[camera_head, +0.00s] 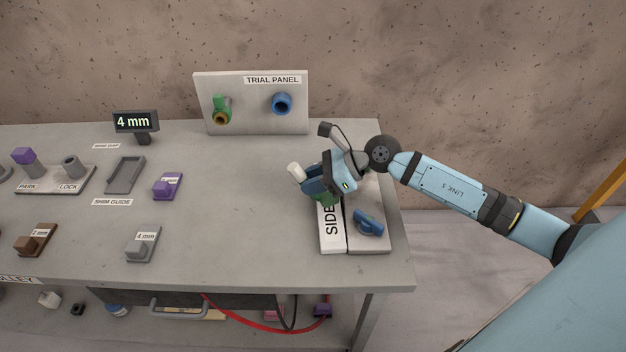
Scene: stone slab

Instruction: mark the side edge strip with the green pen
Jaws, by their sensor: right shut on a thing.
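The side edge strip (331,240) is a white strip lettered "SIDE" near the right end of the table. Its far part is hidden under my right gripper. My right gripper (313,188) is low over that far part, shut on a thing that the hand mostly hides. A bit of green (326,201) shows just below the fingers, apparently the green pen; whether it touches the strip I cannot tell. A pale rounded piece (295,173) sticks out left of the fingers. My left gripper is out of view.
A blue piece (368,222) sits on a grey plate (374,244) right of the strip. The trial panel (240,92) stands behind with green and blue fittings. Left are the shim guide (125,175), a purple block (168,187) and a "4 mm" display (134,122). The middle tabletop is clear.

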